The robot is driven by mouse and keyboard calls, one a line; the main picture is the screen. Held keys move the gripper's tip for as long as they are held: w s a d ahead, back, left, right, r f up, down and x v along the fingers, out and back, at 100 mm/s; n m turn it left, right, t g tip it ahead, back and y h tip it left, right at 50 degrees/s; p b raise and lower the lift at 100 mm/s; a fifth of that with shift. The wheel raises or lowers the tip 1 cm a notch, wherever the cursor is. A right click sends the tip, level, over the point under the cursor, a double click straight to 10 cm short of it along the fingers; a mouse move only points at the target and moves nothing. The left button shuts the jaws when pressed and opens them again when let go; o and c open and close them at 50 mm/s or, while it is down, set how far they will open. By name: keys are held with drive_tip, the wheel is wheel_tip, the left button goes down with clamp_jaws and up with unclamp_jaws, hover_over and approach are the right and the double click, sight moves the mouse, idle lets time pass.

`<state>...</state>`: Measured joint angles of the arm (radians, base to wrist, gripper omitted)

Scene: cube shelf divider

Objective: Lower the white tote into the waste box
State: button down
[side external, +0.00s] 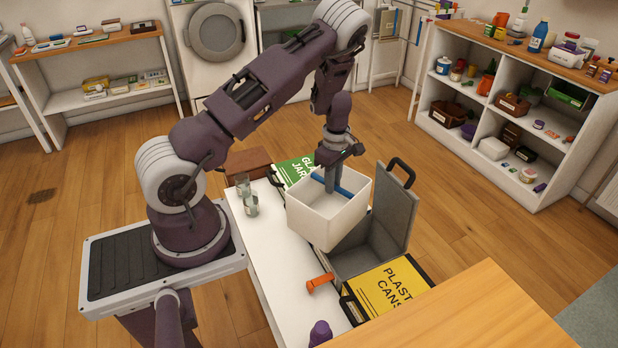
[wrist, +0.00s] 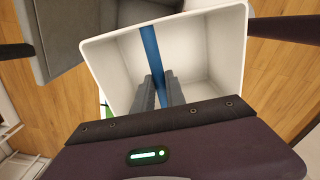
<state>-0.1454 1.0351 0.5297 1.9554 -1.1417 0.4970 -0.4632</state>
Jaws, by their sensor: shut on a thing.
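The white tote (side external: 318,228) hangs in the air from my gripper (side external: 331,180), its open top facing up. My gripper is shut on the blue bar (side external: 340,188) that crosses the tote's opening. In the wrist view, my fingers (wrist: 158,95) close on the blue bar (wrist: 152,48) inside the tote (wrist: 205,45), which looks empty. A grey box with its lid (side external: 395,205) standing open, apparently the waste box, is just right of and behind the tote. The tote hides part of its opening. Grey panels of it (wrist: 70,35) show at the upper left of the wrist view.
A green-labelled glass jars box (side external: 293,170) and a yellow-labelled plastic cans box (side external: 388,288) flank the grey box. The white table (side external: 265,240) holds glass jars (side external: 250,204), an orange item (side external: 320,283) and a purple bottle (side external: 320,332). A wooden surface (side external: 460,315) fills the front right.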

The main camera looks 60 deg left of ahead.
drive_tip(key=w+d+m, duration=0.1)
drive_tip(key=d, duration=0.1)
drive_tip(key=w+d+m, duration=0.3)
drive_tip(key=d, duration=0.1)
drive_tip(key=shift+w+m, duration=0.3)
drive_tip(key=shift+m, duration=0.1)
drive_tip(key=shift+f, duration=2.75)
drive_tip(key=w+f, duration=0.2)
drive_tip(key=f, duration=0.8)
drive_tip(key=w+f, duration=0.2)
drive_tip(key=f, duration=0.8)
drive_tip(key=shift+w+f, duration=0.2)
drive_tip(key=shift+f, duration=0.5)
drive_tip(key=c, duration=1.3)
unclamp_jaws()
